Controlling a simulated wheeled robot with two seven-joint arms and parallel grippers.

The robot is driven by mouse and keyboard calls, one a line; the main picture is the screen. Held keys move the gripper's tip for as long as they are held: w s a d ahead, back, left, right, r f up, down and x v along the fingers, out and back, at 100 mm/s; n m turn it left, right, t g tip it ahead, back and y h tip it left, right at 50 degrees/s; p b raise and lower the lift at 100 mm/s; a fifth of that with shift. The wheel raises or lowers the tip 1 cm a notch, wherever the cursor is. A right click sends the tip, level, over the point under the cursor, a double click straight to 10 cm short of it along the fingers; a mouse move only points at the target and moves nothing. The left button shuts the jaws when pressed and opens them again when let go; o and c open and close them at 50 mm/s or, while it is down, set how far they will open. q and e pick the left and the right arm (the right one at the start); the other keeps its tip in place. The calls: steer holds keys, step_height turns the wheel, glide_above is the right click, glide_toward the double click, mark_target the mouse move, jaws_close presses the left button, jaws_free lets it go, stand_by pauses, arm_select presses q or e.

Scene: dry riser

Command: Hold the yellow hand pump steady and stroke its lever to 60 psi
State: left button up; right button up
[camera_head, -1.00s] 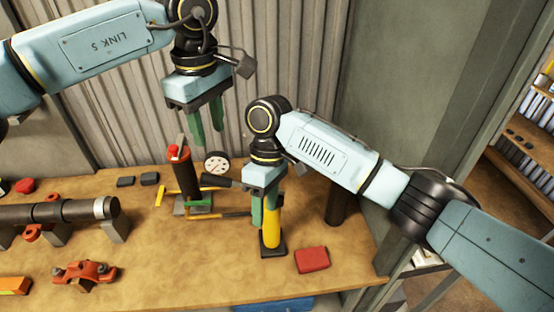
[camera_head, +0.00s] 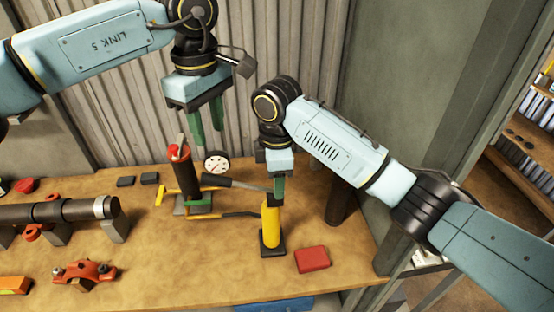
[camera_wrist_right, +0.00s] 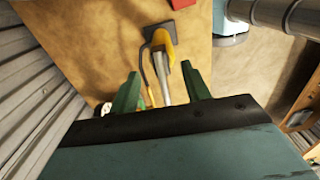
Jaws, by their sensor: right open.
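The yellow hand pump (camera_head: 271,226) stands upright on its dark base on the bench; it also shows in the right wrist view (camera_wrist_right: 163,42). Its lever, with a dark grip (camera_head: 232,183), reaches left from the pump's top. My right gripper (camera_head: 279,194) is open just above the pump's top. In the right wrist view, a silver rod of the pump runs between the spread green fingers (camera_wrist_right: 160,85), and the gripper's body hides its near end. My left gripper (camera_head: 208,138) is open and empty, high above the bench, left of the pump.
A red block (camera_head: 312,259) lies to the right. The front middle is clear.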

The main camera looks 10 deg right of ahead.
glide_above(271, 221)
steer(key=w+d, duration=0.2)
steer(key=f, duration=0.6)
steer(key=shift+w+a, duration=0.1)
steer(key=shift+w, duration=0.1)
jaws_close()
